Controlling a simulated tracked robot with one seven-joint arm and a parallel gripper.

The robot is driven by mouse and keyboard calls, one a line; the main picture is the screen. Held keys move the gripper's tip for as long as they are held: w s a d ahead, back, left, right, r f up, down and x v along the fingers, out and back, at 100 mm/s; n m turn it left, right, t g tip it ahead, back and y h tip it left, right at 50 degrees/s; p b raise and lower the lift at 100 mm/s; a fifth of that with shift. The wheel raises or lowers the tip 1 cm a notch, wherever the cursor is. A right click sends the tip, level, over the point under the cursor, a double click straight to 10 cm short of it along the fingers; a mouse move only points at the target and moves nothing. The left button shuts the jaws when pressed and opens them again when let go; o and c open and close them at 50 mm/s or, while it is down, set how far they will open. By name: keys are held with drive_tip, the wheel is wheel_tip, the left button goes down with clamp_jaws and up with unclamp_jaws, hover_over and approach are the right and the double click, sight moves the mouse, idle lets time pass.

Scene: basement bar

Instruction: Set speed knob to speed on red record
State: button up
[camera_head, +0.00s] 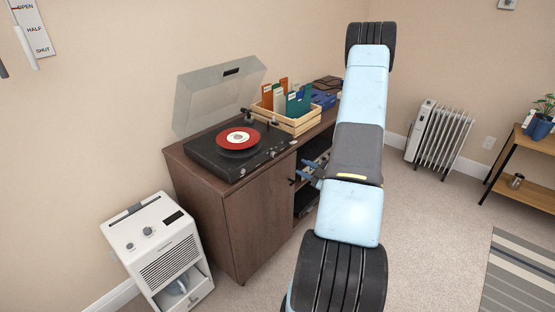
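The black record player (215,158) sits on the left end of a brown cabinet with its clear lid (205,95) raised. A red record (238,138) lies on its platter. Small controls (272,153) show along the right front edge of the deck; their markings and the speed knob's setting are too small to read. My gripper (299,173) is to the right of the player, in front of the cabinet's open shelves and apart from the player. Its two fingers point left and look spread, with nothing seen between them.
A wooden crate (300,124) of record sleeves stands right of the player. The brown cabinet (255,222) has open shelves on its right. A white dehumidifier-like appliance (165,250) stands at left. A radiator (440,138) is at the far wall. Carpet (430,215) is clear at right.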

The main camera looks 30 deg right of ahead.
sight(275, 156)
drive_tip(key=shift+t, duration=0.3)
drive_tip(key=x, duration=1.2)
drive_tip(key=shift+w+a+f, duration=0.3)
drive_tip(key=shift+a, duration=0.05)
drive_tip(key=shift+c, duration=0.4)
